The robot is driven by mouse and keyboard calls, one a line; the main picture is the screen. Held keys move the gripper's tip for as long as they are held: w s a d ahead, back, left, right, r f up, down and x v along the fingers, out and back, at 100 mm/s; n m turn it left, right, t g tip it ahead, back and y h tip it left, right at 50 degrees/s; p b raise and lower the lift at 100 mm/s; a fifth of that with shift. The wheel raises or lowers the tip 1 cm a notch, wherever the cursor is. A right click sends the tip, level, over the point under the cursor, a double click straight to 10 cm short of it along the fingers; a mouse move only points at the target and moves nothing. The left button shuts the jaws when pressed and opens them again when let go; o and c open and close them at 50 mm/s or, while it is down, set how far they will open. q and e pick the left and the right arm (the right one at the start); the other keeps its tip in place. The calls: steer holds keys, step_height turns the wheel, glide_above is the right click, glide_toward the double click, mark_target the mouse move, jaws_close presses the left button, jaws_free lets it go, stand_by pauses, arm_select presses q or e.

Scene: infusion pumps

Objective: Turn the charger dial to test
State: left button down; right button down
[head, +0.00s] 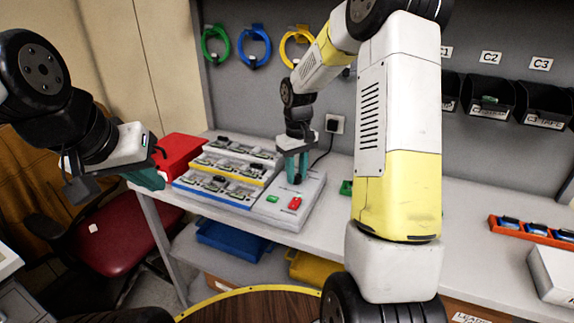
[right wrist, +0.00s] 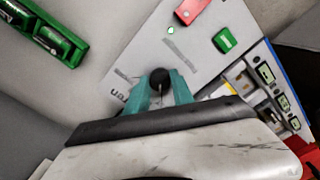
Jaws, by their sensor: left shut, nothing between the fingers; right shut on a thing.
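The charger (head: 262,190) is a grey-white unit on the bench, with tiered slots and a flat control panel (head: 310,187) at its right. The panel has a green button (head: 272,198) and a red button (head: 295,203). My right gripper (head: 293,178) reaches down onto the panel. In the right wrist view its teal fingers (right wrist: 161,88) are shut around the black dial (right wrist: 160,78). The dial's setting cannot be read; part of a printed label shows beside the fingers. My left gripper (head: 150,180) is shut and empty, left of the charger near the red box.
A red box (head: 180,152) stands left of the charger. A green tray (right wrist: 45,32) lies on the bench beside the charger. Black bins (head: 490,95) hang on the back wall. An orange rack (head: 530,232) sits at the right. A red chair (head: 115,235) stands below my left arm.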

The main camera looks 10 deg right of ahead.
mark_target(297, 176)
stand_by(0.3)
steer(key=c, duration=1.1)
jaws_free()
steer(key=shift+r, duration=0.15)
step_height(297, 176, up, 7)
steer(key=shift+r, duration=0.35)
